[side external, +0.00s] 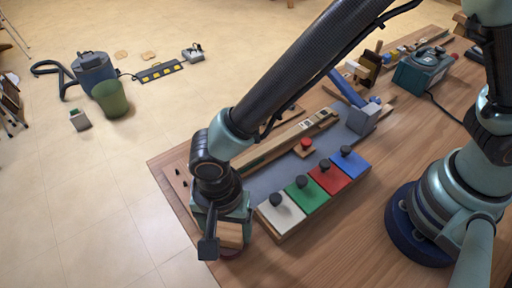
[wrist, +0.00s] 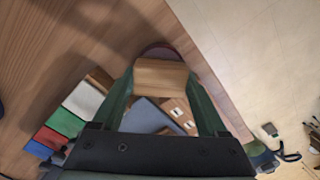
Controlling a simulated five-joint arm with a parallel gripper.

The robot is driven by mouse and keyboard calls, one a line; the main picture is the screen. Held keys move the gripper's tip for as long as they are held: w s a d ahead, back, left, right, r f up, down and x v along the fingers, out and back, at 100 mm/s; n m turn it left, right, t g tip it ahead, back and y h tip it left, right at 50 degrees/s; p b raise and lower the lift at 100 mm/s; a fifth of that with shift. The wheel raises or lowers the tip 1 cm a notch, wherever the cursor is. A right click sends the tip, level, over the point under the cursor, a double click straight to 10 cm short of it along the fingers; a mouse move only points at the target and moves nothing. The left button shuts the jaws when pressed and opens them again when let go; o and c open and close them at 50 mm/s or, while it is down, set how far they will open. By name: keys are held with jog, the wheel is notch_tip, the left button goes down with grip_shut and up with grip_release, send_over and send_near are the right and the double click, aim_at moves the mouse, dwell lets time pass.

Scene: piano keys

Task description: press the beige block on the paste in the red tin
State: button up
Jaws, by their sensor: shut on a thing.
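My gripper (side external: 222,228) points down at the near left corner of the workbench and is shut on the beige block (side external: 230,236). In the wrist view the wooden-looking block (wrist: 160,78) sits crosswise between the two green fingers. The red tin (side external: 230,255) shows as a dark red edge below the block. In the wrist view its curved rim (wrist: 156,48) shows past the block's far side. The block is over the tin and covers most of it. The paste is hidden, and I cannot tell whether the block touches it.
A row of white (side external: 281,212), green (side external: 306,194), red (side external: 330,176) and blue (side external: 349,162) knobbed panels stands right of my gripper. A long wooden piece (side external: 285,140) lies behind. The bench edge is close on the left. Bare bench (side external: 335,240) lies at the front right.

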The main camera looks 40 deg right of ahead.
aim_at(226, 231)
jog(key=shift+f, duration=0.4)
dwell(1.1)
jog(key=shift+r, duration=0.1)
jog(key=shift+r, duration=3.5)
jog(key=w+d+r+n, duration=0.35)
jog(key=w+d, duration=0.25)
jog(key=d, duration=0.6)
jog(key=w+d+r+n, duration=0.35)
jog(key=w+d, duration=0.25)
jog(key=d, duration=0.6)
jog(key=s+d+r+n, duration=0.1)
jog(key=d+r+n, duration=0.1)
jog(key=d, duration=0.8)
jog(key=shift+s+d, duration=0.15)
jog(key=shift+r, duration=0.1)
